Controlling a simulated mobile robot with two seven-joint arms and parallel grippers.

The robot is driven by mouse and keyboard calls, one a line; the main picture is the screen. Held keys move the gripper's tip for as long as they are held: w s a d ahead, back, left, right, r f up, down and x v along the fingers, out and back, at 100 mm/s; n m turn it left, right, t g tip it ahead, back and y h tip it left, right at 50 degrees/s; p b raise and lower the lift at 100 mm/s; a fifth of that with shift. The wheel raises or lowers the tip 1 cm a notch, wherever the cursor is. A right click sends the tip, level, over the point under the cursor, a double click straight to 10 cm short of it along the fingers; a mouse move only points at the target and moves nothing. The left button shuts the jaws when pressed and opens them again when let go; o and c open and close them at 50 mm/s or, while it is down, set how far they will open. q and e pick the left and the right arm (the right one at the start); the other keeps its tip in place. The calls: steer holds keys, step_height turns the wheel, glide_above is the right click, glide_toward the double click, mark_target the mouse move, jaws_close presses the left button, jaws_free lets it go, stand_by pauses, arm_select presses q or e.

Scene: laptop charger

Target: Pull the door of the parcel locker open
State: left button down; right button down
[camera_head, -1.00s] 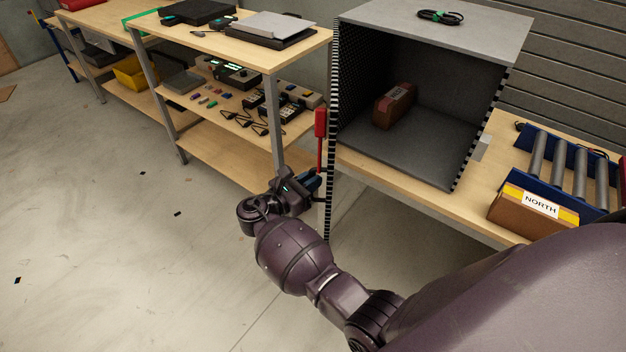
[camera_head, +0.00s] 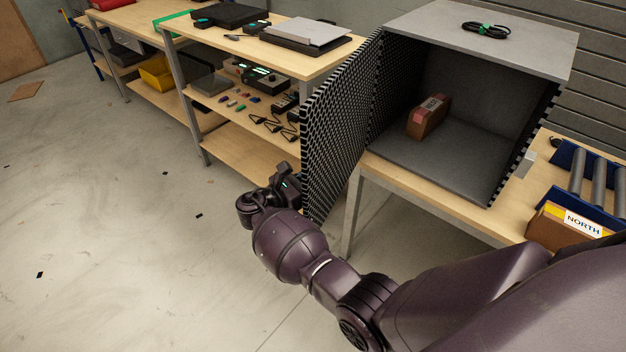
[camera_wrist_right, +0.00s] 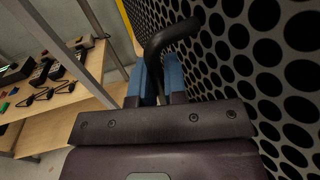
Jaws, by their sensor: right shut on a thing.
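The parcel locker (camera_head: 487,31) is a grey box on a wooden table, with its front open to view. Its perforated door (camera_head: 335,115) stands swung out wide from the locker's left edge, its inner face showing. My right gripper (camera_head: 289,178) is at the low front edge of the door, its tips partly hidden behind it. In the right wrist view, its blue fingers (camera_wrist_right: 161,82) are shut on the black bent door handle (camera_wrist_right: 165,42), next to the door's perforated face (camera_wrist_right: 235,70). My left gripper is not in view.
A brown parcel (camera_head: 428,117) lies inside the locker and a cable coil (camera_head: 486,30) on top. A wooden shelf unit (camera_head: 240,45) stands close behind the door. A NORTH box (camera_head: 570,226) and rollers (camera_head: 598,180) are at right.

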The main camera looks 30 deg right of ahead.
steer(key=shift+w, duration=0.1)
stand_by(0.3)
steer(key=c, duration=1.2)
jaws_free()
steer(key=s+a, duration=0.2)
steer(key=a, duration=0.8)
steer(key=shift+a, duration=0.35)
